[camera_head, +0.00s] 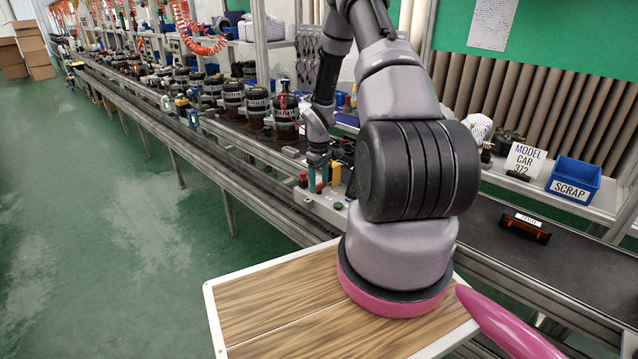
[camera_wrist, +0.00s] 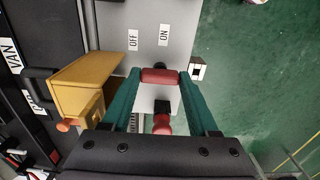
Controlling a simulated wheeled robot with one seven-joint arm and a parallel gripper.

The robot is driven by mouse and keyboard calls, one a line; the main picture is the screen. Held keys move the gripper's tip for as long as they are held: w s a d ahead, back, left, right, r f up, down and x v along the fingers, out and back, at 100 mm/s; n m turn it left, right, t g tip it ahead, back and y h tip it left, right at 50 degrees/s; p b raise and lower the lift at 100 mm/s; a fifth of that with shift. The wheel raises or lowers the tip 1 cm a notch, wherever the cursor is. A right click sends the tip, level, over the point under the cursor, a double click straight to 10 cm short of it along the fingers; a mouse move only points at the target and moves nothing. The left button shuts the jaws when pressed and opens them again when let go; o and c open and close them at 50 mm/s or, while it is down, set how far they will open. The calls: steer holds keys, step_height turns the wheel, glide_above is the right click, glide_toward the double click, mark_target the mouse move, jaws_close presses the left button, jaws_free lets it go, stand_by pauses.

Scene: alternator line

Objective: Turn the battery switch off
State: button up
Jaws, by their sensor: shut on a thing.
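The battery switch has a red handle (camera_wrist: 161,76) on a grey panel (camera_wrist: 150,12). An OFF label (camera_wrist: 133,40) and an ON label (camera_wrist: 164,35) are on the panel, and the handle lies closer in line with ON. My gripper (camera_wrist: 161,78), with two teal fingers, is shut on the red handle, one fingertip at each end of it. In the head view my gripper (camera_head: 319,180) is down at the grey control box (camera_head: 328,206) on the line's edge, and the handle cannot be made out between the fingers.
A yellow box (camera_wrist: 88,82) stands close left of my fingers in the wrist view. A second red knob (camera_wrist: 163,124) lies between the finger bases. Alternators (camera_head: 285,115) stand along the conveyor behind. A blue SCRAP bin (camera_head: 574,180) is at the right. The green floor (camera_head: 130,200) is open at left.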

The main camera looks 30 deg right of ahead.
steer(key=o, duration=1.4)
